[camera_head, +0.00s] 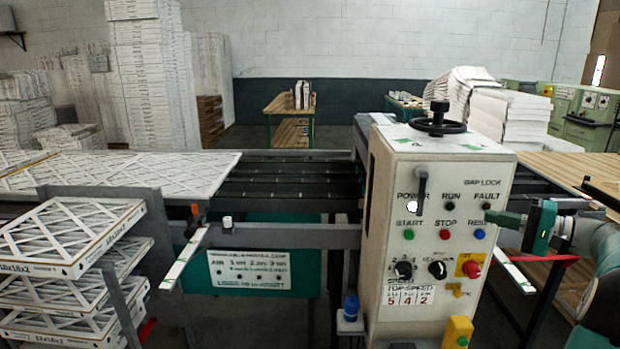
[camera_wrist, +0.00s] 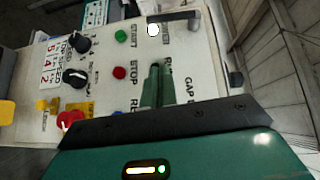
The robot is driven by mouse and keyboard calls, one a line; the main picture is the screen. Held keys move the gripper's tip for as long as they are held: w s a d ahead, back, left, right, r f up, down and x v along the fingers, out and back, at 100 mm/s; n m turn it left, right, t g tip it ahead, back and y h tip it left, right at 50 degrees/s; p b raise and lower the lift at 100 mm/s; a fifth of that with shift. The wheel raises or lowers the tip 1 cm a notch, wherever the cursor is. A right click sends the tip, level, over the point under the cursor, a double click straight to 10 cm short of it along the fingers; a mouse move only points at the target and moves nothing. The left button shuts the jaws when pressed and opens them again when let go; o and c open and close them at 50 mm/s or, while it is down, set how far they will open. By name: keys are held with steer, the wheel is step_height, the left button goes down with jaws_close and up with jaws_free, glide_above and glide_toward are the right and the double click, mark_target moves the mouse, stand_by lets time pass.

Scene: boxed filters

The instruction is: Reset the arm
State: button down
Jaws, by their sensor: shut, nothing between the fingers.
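My gripper (camera_head: 490,216) is at the right edge of the cream control panel (camera_head: 397,285) in the head view. Its green fingers are together with nothing between them, pointing left toward the panel. In the wrist view the shut fingers (camera_wrist: 155,68) lie over the panel near the blue reset button (camera_wrist: 119,103) and the RUN lettering. I cannot tell whether the fingertips touch the panel. The blue reset button (camera_head: 479,234) shows just left of and below the fingers in the head view. The white power lamp (camera_head: 411,206) is lit. My arm comes in from the right.
A black handwheel (camera_head: 438,122) tops the panel box. A conveyor (camera_head: 285,180) runs behind it, with filters on the left. Stacked boxed filters (camera_head: 70,240) fill a rack at front left. A grey lever (camera_head: 421,190) sticks out from the panel. A wooden table (camera_head: 287,103) stands behind.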

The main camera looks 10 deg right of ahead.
steer(key=a+f+n+g+h, duration=0.3)
steer(key=a+g, duration=0.5)
steer(key=a, duration=2)
steer(key=s+a+f+n+h, duration=0.3)
steer(key=s+a, duration=0.3)
steer(key=s, duration=0.3)
steer(key=s+a+f+n+h, duration=0.4)
steer(key=s+a+f, duration=0.1)
steer(key=s, duration=0.4)
steer(key=shift+a, duration=0.7)
